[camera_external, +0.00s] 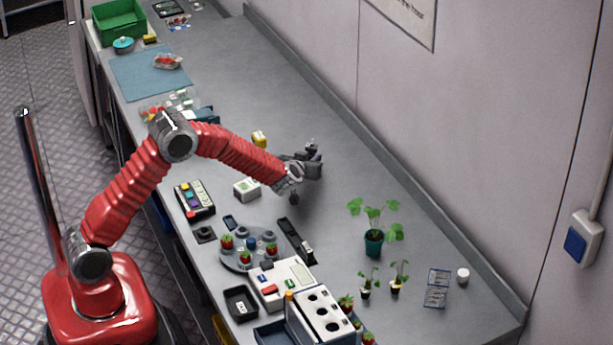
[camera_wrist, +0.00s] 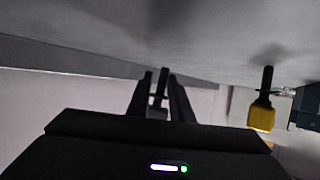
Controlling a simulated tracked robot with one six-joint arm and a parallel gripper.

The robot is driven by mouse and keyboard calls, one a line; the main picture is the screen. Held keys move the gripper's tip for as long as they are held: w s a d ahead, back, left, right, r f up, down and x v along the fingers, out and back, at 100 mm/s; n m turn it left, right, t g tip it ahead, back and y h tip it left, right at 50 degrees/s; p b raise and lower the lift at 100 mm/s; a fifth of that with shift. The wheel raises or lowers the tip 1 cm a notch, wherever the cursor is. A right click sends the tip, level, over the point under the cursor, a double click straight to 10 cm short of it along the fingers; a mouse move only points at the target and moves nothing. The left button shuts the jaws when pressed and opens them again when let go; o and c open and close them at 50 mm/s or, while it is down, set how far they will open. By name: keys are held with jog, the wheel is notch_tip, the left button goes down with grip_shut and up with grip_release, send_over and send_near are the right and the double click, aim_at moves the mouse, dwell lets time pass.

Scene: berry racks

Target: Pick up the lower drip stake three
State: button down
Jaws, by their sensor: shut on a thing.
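My gripper (camera_external: 316,160) is above the grey bench, to the right of the small white box. It is shut on a thin dark piece (camera_wrist: 158,95), seen between the two black fingers in the wrist view. I take this for the drip stake; its shape is mostly hidden by the fingers. In the external view a small dark tip (camera_external: 311,144) shows at the fingers, too small to make out. I cannot read a number on it.
A yellow block (camera_external: 259,138) sits behind my gripper; a yellow piece with a black stem (camera_wrist: 262,112) shows at the wrist view's right. The white box (camera_external: 247,189), plant pot (camera_external: 374,243) and round grey tray (camera_external: 232,257) stand nearby.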

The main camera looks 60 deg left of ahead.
aim_at(311, 146)
notch_tip(311, 146, up, 7)
jog(key=shift+r, duration=0.2)
dwell(0.6)
